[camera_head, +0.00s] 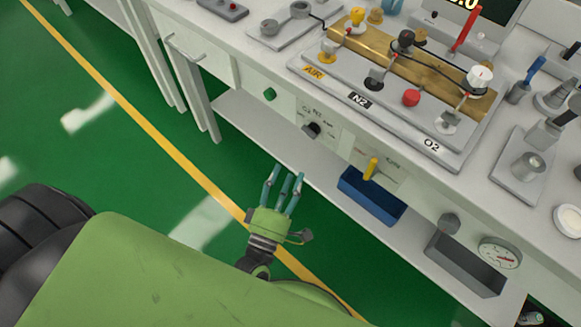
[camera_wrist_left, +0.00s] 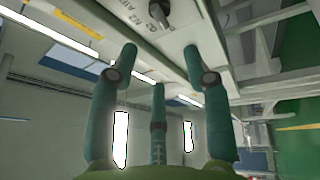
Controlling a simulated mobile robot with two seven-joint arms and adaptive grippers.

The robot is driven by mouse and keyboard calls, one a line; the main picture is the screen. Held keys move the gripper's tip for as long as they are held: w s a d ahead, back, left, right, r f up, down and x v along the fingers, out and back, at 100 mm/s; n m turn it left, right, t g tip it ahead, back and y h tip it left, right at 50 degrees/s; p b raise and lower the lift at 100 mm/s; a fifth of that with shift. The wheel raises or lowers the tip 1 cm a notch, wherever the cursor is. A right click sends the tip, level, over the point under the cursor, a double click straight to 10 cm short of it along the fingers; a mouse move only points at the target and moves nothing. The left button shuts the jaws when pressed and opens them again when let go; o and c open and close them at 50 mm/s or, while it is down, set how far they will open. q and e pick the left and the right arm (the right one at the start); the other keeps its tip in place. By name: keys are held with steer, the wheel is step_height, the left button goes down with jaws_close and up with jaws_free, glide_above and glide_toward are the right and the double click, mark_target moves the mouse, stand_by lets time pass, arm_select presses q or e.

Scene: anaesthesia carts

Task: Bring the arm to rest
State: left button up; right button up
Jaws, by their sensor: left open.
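My left gripper (camera_head: 283,190) is green with teal fingers. In the head view it is in front of the white cart, over the green floor and the yellow floor line. Its fingers are spread, and nothing is between them. The left wrist view shows the open fingers (camera_wrist_left: 157,90) from behind, with the cart's front panel and its black knob (camera_wrist_left: 160,12) beyond them. The fingers look apart from the cart, though the exact gap is hard to judge. My right gripper is not clearly shown; a small part of a hand-like shape lies at the bottom right edge of the head view.
The cart top (camera_head: 262,60) carries a gas panel (camera_head: 345,85) labelled AIR, N2 and O2. Its front has a black knob (camera_head: 312,129), a green knob (camera_head: 270,94) and a yellow lever (camera_head: 370,168). A blue bin (camera_head: 372,196) and a grey bin (camera_head: 465,265) sit below.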

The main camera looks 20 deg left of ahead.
stand_by(0.5)
arm_select(q)
steer(key=s+f+m+g+h+p, duration=0.1)
steer(key=s+f+m+g+p, duration=0.2)
steer(key=f, duration=0.5)
steer(key=s+a+f+m+g+h, duration=0.1)
steer(key=s+f+m+g, duration=0.25)
steer(key=f+m, duration=0.35)
steer(key=s+f+m+g+h+p, duration=0.1)
steer(key=s+f+m+g+p, duration=0.2)
steer(key=f, duration=0.5)
steer(key=s+a+f+m+g+y, duration=0.1)
steer(key=s+a+f+m+g, duration=0.1)
steer(key=s, duration=0.4)
steer(key=s+a+f+m+g+p, duration=0.1)
steer(key=s+a+f+m+g, duration=0.1)
steer(key=s+f+g, duration=0.2)
steer(key=s+a+f+m+g+y, duration=0.1)
steer(key=s+a+f+m+g, duration=0.1)
steer(key=s, duration=0.8)
steer(key=shift+s+a+f+m+g+y+p, duration=0.2)
steer(key=shift+a+f+m+g+y+p, duration=0.15)
steer(key=shift+f+g, duration=0.65)
steer(key=shift+r, duration=0.2)
